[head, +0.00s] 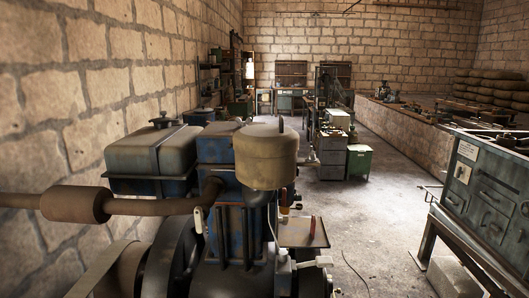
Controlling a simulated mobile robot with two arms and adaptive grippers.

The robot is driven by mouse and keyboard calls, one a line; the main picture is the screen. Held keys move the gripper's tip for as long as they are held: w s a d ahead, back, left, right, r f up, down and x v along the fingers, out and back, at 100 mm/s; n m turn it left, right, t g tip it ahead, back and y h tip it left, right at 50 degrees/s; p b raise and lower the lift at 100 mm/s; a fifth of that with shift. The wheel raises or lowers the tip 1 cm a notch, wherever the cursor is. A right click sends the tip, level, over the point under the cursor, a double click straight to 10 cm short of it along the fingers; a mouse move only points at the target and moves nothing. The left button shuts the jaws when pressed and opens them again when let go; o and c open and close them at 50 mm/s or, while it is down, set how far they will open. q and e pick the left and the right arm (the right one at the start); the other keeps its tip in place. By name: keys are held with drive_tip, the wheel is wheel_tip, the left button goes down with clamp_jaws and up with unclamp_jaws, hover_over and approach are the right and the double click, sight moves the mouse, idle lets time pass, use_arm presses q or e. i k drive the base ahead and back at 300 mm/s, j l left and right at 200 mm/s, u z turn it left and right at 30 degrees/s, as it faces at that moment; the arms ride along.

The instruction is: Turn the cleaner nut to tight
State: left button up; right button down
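The engine (225,205) stands close in front of me, left of the picture's middle. A round tan air cleaner (266,160) sits upright on its top right part. A small dark upright piece (281,124) shows at the top of the air cleaner and looks like the cleaner nut. It is too small to tell how far it is turned. Neither of my grippers is in view, and nothing is seen touching the nut or the cleaner.
A brown exhaust pipe (75,205) runs left from the engine, near the stone wall. A tan tank (150,148) stands behind it. A small tray (303,232) is right of the engine. A metal drawer bench (485,195) stands at the right. The floor (375,225) between is mostly clear.

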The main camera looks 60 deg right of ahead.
sight(311, 157)
drive_tip(key=z, duration=2.2)
